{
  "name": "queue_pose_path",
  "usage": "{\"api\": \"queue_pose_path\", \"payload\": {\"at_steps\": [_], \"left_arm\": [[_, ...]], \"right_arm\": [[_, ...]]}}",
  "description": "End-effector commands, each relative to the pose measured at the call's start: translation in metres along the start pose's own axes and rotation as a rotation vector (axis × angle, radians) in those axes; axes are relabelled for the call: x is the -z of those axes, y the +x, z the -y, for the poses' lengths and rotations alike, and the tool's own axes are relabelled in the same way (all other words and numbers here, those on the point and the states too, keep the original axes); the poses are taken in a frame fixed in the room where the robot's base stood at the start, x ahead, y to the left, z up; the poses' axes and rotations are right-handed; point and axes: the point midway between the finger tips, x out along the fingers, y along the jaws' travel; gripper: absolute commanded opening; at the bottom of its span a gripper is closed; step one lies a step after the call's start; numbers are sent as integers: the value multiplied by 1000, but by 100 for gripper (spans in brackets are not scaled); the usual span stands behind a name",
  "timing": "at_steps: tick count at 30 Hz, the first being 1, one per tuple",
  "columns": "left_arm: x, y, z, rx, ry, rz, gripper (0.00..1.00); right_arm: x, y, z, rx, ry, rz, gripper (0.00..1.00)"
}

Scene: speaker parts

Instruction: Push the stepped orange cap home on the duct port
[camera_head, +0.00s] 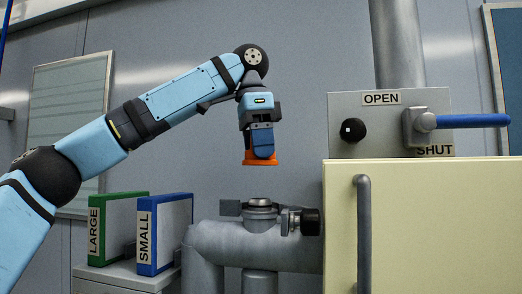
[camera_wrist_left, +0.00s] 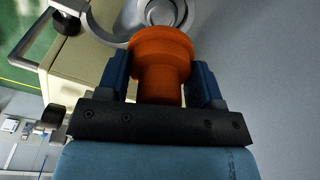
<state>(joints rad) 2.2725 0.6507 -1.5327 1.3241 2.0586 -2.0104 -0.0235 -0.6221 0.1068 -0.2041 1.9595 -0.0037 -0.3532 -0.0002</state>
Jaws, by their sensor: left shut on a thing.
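The stepped orange cap (camera_head: 261,160) is between the fingers of my left gripper (camera_head: 262,146), with its wide flange facing down. In the left wrist view the orange cap (camera_wrist_left: 160,48) shows between the two blue fingers of the left gripper (camera_wrist_left: 161,80), which is shut on it. The grey duct port (camera_head: 261,206) points upward from the pipe, below the cap, with a clear gap between them. In the left wrist view the round grey port (camera_wrist_left: 166,12) shows beyond the cap, partly hidden by it. My right gripper is in neither view.
A grey pipe (camera_head: 225,240) carries the port, with a black-knobbed fitting (camera_head: 308,221) at its right. A cream cabinet (camera_head: 430,225) stands at right, below a panel with a blue-handled lever (camera_head: 470,121). Binders marked LARGE (camera_head: 96,232) and SMALL (camera_head: 146,235) stand at left.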

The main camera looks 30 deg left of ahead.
Motion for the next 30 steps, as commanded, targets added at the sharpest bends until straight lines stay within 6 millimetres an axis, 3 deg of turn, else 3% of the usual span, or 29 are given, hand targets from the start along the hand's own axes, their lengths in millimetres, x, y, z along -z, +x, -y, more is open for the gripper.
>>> {"api": "queue_pose_path", "payload": {"at_steps": [11, 24, 30], "left_arm": [[-1, 6, 0, -3, 0, -1, 27], [-6, 42, 0, -2, 0, -1, 27], [-7, 49, 0, -2, 0, -2, 27]], "right_arm": [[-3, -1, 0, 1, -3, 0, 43], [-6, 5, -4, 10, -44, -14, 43], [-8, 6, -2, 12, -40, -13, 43]]}}
